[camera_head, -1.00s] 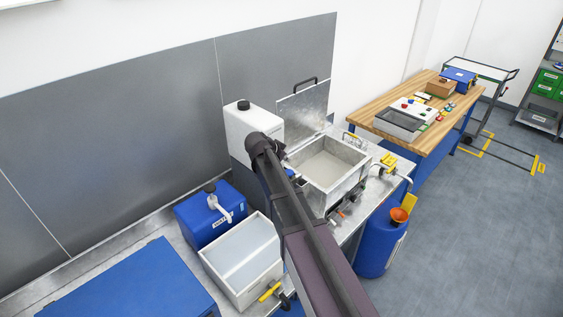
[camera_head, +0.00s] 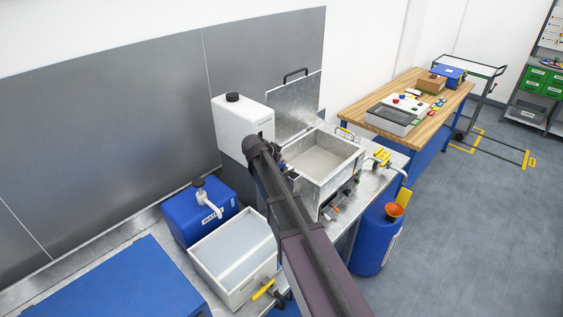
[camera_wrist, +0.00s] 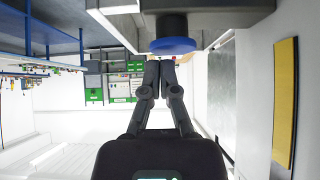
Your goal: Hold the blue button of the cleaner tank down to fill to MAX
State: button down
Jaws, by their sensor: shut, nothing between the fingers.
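The white cleaner tank (camera_head: 243,122) with a black cap stands against the grey back panel, left of the open basin, in the head view. My arm crosses in front of its lower part and hides what is there. In the wrist view a round blue button (camera_wrist: 172,46) on a dark stem sits under a grey-white housing (camera_wrist: 215,12). My gripper (camera_wrist: 160,62) has its fingertips together just below the button in the picture. I cannot tell whether they touch it. The tank's fill level and MAX mark cannot be made out.
An open metal basin (camera_head: 326,182) with its lid raised is right of my arm. A blue container (camera_head: 182,215) and a white-rimmed tray (camera_head: 198,258) are at the left. A blue drum with an orange funnel (camera_head: 396,210) stands at the right, before a wooden bench (camera_head: 445,115).

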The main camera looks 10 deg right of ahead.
jog(key=shift+f, duration=0.2)
dwell(0.3)
jog(key=shift+f+b, duration=0.85)
jog(key=shift+b, duration=0.1)
jog(key=shift+s+f+b, duration=0.2)
jog(key=shift+s+b, duration=0.1)
jog(key=shift+s, duration=0.1)
jog(key=shift+r, duration=0.15)
dwell(3.5)
jog(key=shift+w+r+p, duration=0.25)
jog(key=shift+r+p, duration=0.65)
jog(key=shift+p, duration=0.3)
notch_tip(320, 180, up, 3)
jog(key=p, duration=0.2)
jog(key=shift+s+p, duration=0.15)
jog(key=shift+p, duration=0.25)
jog(key=p+v, duration=0.6)
jog(key=v, duration=0.3)
jog(key=shift+s+a, duration=0.15)
jog(key=shift+a, duration=0.1)
